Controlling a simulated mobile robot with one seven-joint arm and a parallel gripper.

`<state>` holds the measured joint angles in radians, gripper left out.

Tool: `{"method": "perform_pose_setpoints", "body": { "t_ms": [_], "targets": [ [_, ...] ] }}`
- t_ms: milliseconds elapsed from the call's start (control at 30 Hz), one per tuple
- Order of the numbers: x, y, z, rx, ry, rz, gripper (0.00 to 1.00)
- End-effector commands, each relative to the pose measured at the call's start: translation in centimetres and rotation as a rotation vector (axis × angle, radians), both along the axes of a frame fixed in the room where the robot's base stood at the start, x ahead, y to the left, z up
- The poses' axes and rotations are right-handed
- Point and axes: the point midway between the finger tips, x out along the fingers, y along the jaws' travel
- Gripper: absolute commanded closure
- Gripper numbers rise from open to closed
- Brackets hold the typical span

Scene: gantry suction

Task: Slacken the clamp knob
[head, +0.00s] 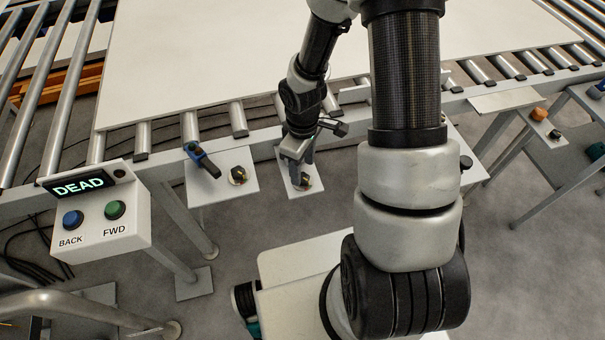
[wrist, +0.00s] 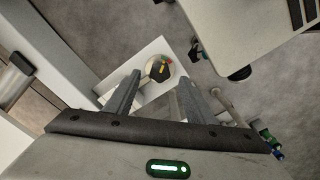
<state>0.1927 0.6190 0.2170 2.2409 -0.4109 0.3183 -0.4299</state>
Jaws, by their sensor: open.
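A round dark knob with a yellow pointer bar and red and green marks beside it sits on a small white plate (wrist: 150,92) in the wrist view. The knob (wrist: 161,71) shows just beyond and between my fingertips. In the head view, this knob (head: 306,181) is on the plate below the roller frame, partly behind my gripper (head: 297,168). My gripper also shows in the wrist view (wrist: 158,78), with its two fingers apart and nothing between them. Contact with the knob cannot be told. No label naming the clamp knob is readable.
A similar knob (head: 238,175) and a blue-handled lever (head: 204,160) share the plate to the left. A control box (head: 100,215) reads DEAD, with BACK and FWD buttons. A large white panel (head: 210,65) lies on the rollers. An orange knob (head: 539,114) is at right.

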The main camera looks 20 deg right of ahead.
Motion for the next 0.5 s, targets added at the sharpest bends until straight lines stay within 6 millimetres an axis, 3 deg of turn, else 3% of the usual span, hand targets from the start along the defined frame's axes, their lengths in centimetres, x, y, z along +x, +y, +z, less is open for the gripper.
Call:
{"method": "perform_pose_setpoints", "body": {
  "t_ms": [200, 500],
  "targets": [
    [0.0, 0.0, -2.7, 0.001, 0.001, 0.0, 0.51],
    [0.0, 0.0, -3.2, -0.001, -0.001, 0.0, 0.51]
  ]
}}
